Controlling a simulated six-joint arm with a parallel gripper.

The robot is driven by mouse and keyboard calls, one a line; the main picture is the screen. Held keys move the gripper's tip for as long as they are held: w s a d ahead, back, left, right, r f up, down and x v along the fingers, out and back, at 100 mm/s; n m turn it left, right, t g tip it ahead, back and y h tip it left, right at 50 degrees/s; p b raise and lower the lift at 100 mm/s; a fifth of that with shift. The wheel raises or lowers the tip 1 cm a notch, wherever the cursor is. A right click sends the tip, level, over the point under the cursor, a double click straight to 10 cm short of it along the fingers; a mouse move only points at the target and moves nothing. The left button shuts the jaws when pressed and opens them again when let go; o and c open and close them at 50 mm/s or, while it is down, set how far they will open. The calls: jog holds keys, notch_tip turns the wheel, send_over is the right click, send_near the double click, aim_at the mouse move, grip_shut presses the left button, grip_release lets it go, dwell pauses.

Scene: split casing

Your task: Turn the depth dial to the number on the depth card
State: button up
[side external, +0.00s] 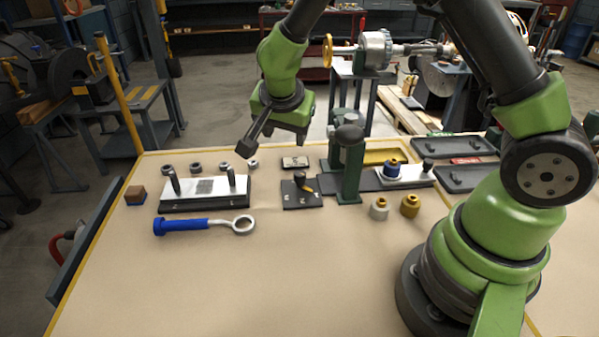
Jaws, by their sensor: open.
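The depth dial (300,181) looks like a dark knob with a yellow-orange pointer on a dark plate (300,201) with small pale marks, near the middle of the table. The marks are too small to read. A small pale card in a dark holder (295,162), likely the depth card, lies just behind the plate; its number cannot be read. My gripper (273,145) is open and empty, above and behind the dial, to its left. It touches nothing that I can see.
A dark green post (349,165) stands close to the right of the dial. At left are a casing half with two upright pins (205,192), several metal rings and a blue-handled ring wrench (205,225). Two bushings (410,205) stand at right. The front table is clear.

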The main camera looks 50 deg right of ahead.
aim_at(299, 173)
jog(key=shift+g, duration=0.9)
jog(key=x, duration=0.4)
jog(key=s+x, duration=0.1)
jog(key=x, duration=0.3)
jog(key=s+x, duration=0.1)
jog(key=x, duration=0.3)
jog(key=shift+w+a+f, duration=0.1)
jog(key=shift+a+f, duration=0.25)
jog(key=shift+f, duration=0.05)
jog(key=c, duration=0.9)
